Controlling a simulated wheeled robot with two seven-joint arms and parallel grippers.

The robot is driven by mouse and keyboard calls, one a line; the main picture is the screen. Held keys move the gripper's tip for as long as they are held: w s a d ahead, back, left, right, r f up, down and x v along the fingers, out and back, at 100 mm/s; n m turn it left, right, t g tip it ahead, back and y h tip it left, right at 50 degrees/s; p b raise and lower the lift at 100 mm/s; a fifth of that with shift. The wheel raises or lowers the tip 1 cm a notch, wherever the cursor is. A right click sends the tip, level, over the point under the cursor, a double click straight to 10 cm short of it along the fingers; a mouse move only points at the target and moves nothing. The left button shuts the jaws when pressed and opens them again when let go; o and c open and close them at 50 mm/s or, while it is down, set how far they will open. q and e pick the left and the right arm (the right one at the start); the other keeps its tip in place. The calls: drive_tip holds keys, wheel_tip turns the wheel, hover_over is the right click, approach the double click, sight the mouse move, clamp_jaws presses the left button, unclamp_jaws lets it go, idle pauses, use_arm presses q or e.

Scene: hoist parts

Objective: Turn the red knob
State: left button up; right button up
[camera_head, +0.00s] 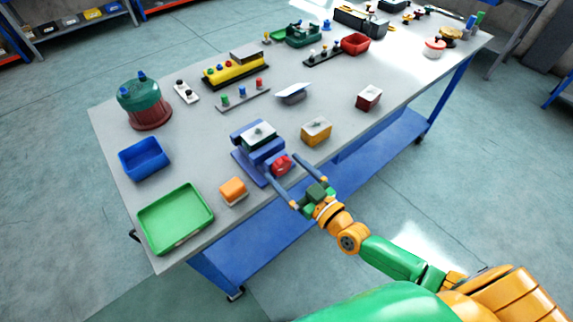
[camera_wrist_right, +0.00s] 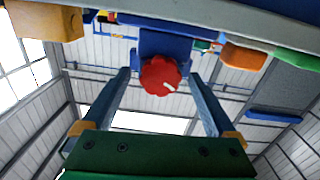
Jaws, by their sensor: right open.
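The red knob (camera_head: 281,164) sits on the front of a blue device (camera_head: 260,152) near the table's front edge. In the right wrist view the red knob (camera_wrist_right: 161,76) has a lobed rim and a white mark at its lower right, with the blue body (camera_wrist_right: 150,42) behind it. My right gripper (camera_head: 295,174) is open, with its fingers on either side of the knob's front. In the wrist view the fingers (camera_wrist_right: 161,88) stand apart to the left and right of the knob, with visible gaps. My left gripper is not in view.
An orange block (camera_head: 233,190) and a green tray (camera_head: 176,218) stand left of the device. A yellow block (camera_head: 316,131) stands to its right. A blue bin (camera_head: 143,158) and several other parts lie farther back.

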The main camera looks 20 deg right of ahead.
drive_tip(key=shift+d+r, duration=0.1)
drive_tip(key=shift+d, duration=0.05)
drive_tip(key=shift+s, duration=0.1)
drive_tip(key=shift+c, duration=0.7)
drive_tip(key=c, duration=1.2)
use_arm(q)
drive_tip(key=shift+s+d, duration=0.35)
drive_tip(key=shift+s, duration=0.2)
